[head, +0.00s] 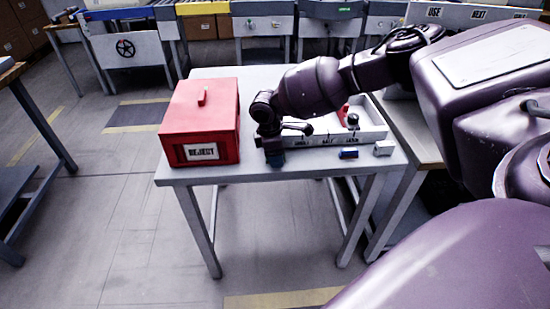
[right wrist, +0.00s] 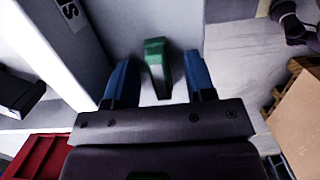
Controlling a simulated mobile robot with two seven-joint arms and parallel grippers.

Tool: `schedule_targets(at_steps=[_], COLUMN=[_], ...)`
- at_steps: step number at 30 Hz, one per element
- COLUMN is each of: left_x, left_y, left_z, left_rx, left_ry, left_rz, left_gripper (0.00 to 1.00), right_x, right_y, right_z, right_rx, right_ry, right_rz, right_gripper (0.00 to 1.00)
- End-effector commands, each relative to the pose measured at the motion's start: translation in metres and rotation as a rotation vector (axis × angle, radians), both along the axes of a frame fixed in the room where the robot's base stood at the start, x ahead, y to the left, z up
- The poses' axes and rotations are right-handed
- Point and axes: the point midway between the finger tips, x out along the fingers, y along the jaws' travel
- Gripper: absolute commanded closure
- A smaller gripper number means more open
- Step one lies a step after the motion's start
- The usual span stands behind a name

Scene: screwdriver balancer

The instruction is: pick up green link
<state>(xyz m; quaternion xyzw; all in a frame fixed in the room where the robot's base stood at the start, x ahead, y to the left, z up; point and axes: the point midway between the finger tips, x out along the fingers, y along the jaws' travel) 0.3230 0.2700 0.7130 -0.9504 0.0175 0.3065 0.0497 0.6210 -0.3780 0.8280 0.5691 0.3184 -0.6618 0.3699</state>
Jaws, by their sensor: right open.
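The green link (right wrist: 157,68) shows in the right wrist view as a small green block on the grey table. It lies between the two blue fingers of my right gripper (right wrist: 158,62), with a gap on each side. The right gripper is open. In the head view my right gripper (head: 274,157) points down at the table's front edge, between the red box and the labelled tray. The green link cannot be made out there, hidden by the gripper. My left gripper is not in view.
The red REJECT box (head: 194,130) stands left of the gripper on the table (head: 250,178). The white labelled tray (head: 372,137) is behind and to the right, with a red and dark part inside. A blue block (head: 348,154) and a pale block (head: 384,147) lie before it.

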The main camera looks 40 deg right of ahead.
Motion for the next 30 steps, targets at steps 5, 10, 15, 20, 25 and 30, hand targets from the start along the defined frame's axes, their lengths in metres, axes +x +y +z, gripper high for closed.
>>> schedule_targets(at_steps=[5,10,15,20,25,30], left_x=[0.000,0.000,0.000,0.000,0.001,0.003], left_y=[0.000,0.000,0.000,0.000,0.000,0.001], left_z=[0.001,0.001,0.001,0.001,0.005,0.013], left_rx=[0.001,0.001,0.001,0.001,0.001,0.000], left_ry=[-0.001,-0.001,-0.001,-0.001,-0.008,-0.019], left_rz=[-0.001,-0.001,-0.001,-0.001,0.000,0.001], left_gripper=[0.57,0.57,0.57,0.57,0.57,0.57], right_x=[0.000,0.000,0.000,0.000,0.000,0.001], right_y=[0.000,0.000,0.000,0.000,0.000,0.000], right_z=[0.001,0.001,0.001,0.001,0.013,0.046], right_rx=[-0.001,0.000,0.000,0.000,0.000,0.001], right_ry=[-0.001,0.000,0.000,0.000,-0.004,-0.006], right_rz=[0.000,0.000,0.000,0.000,-0.002,0.000], right_gripper=[0.61,0.87,1.00,1.00,1.00,1.00])
